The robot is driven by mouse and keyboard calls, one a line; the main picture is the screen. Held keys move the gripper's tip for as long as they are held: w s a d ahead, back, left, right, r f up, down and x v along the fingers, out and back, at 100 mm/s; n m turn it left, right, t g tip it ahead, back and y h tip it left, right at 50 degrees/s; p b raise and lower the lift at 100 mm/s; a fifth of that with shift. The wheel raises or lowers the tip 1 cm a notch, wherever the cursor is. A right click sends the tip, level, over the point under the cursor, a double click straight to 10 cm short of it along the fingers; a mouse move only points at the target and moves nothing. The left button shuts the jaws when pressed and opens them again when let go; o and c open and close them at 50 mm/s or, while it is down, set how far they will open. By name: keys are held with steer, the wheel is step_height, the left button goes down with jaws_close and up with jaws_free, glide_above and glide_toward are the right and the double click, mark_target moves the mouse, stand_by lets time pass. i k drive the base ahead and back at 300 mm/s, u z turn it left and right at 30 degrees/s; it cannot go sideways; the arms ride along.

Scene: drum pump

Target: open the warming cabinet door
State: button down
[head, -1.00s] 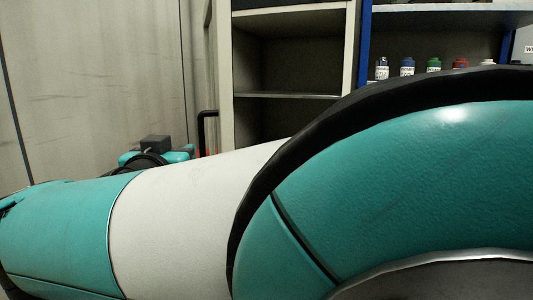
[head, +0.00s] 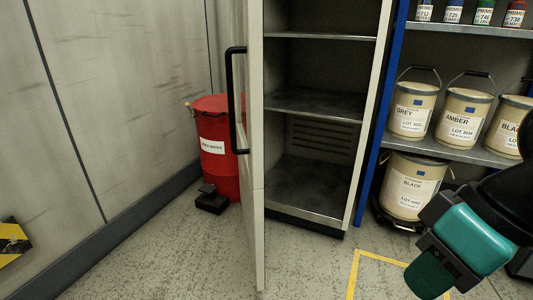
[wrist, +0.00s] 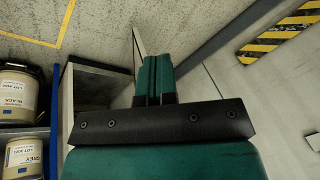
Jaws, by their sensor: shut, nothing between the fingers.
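The warming cabinet (head: 318,105) stands upright in the head view, with its shelved inside exposed. Its pale door (head: 254,120) stands wide open, swung out toward me and seen nearly edge-on at the left side of the opening. The black bar handle (head: 235,100) is on the door's left face, clear of my gripper. In the wrist view, my gripper (wrist: 155,78) is shut with its teal fingers together and nothing between them. The door's edge (wrist: 138,45) shows just beyond the fingers there; I cannot tell whether they touch.
A red bin (head: 217,150) with a black pedal stands behind the door, by the wall. Blue-framed shelves (head: 470,150) to the right hold paint pails and small cans. Yellow tape (head: 375,255) marks the floor. Open floor lies in front of the cabinet.

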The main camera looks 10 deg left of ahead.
mark_target(245, 51)
steer(key=u, duration=0.55)
steer(key=i, duration=0.95)
steer(key=z, duration=0.5)
